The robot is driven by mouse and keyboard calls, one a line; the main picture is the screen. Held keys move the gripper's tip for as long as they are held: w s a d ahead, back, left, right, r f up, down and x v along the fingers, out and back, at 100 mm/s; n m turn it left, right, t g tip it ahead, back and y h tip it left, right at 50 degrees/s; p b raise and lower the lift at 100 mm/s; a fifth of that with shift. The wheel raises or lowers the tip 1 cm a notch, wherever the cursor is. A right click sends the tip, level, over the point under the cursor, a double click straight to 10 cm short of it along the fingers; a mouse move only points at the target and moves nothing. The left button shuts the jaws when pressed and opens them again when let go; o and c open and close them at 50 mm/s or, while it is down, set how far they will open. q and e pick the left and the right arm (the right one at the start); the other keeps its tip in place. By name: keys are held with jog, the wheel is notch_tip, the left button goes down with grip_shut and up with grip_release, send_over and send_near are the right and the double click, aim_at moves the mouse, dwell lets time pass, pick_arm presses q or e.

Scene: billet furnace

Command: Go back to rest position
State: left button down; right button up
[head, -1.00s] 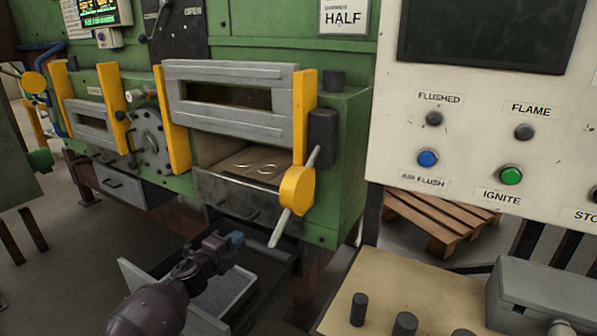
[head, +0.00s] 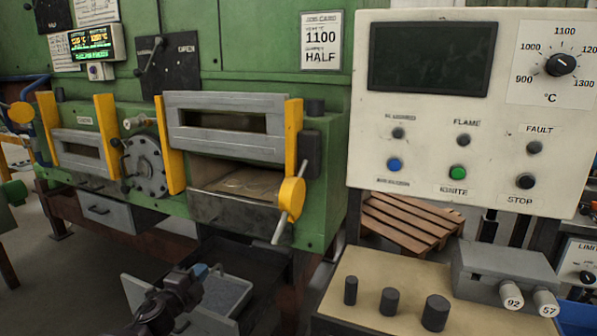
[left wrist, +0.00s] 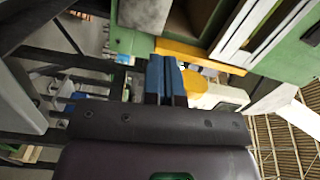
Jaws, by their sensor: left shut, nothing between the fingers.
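My left gripper (head: 203,272) reaches in from the bottom of the head view, low in front of the furnace and over a grey open drawer (head: 132,290). Its blue fingertips also show in the left wrist view (left wrist: 166,78), pressed together with nothing between them. The green furnace (head: 240,60) stands behind it. The furnace's right door (head: 222,146) is raised, with the opening below it showing a pale hearth. My right gripper is not in any view.
A white control panel (head: 440,110) with knobs and buttons stands at right. Below it a tan bench (head: 385,265) carries dark cylinders and a grey block with two numbered cylinders. A yellow-hubbed lever (head: 291,196) juts out beside the furnace opening. A wooden pallet (head: 410,222) lies behind.

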pick_arm(q)
jog(key=s+d+r+n+y, duration=0.2)
jog(key=s+n, duration=0.3)
jog(key=n, duration=0.2)
jog(key=s+a+f+n+g+y, duration=0.1)
jog(key=s+f+n, duration=0.3)
jog(key=s, duration=0.9)
jog(key=s+a+f+n+g+y, duration=0.1)
jog(key=s+f+n+g, duration=0.2)
jog(key=s+f, duration=0.5)
jog(key=s+a+f+n+g+y, duration=0.1)
jog(key=s+f+n, duration=0.4)
jog(key=s, duration=1.3)
jog(key=shift+s+a+f+g+y+p, duration=0.25)
jog(key=shift+s+f+g+y+p, duration=0.15)
jog(key=shift+f+g, duration=0.35)
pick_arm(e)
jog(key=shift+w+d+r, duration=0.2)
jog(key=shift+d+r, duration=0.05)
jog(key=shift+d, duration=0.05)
pick_arm(q)
jog(key=shift+w, duration=0.1)
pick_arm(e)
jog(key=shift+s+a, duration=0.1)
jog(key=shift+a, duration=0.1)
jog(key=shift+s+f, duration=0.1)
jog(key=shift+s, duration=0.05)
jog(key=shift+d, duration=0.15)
